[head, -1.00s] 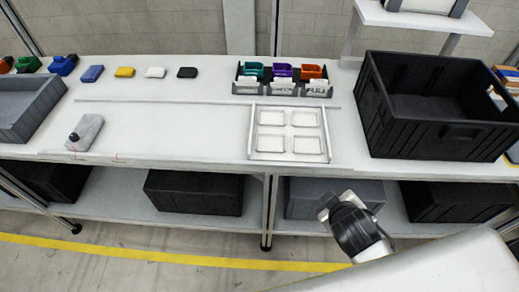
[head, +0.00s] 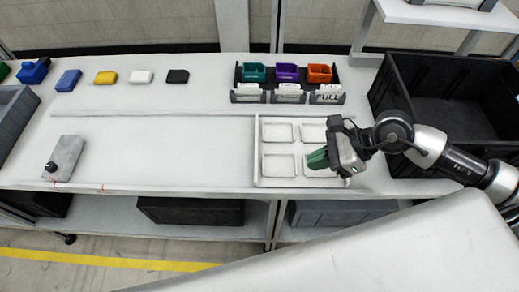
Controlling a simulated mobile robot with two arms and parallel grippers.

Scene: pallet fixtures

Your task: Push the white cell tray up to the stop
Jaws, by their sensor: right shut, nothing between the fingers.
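The white cell tray (head: 297,150), with four shallow square cells, lies flat at the front right of the white table. My right gripper (head: 318,160) is shut and empty, its green fingers over the right part of the tray, hiding part of its right cells. I cannot tell whether it touches the tray. A grey block with a black knob (head: 68,156), seemingly the stop, sits far to the left near the front edge, well apart from the tray. My left gripper is not in view.
A thin rail (head: 150,116) runs behind the tray. Behind it stands a black rack (head: 238,77) with teal, purple and orange bins. A big black crate (head: 455,75) is at the right. The table between the block and tray is clear.

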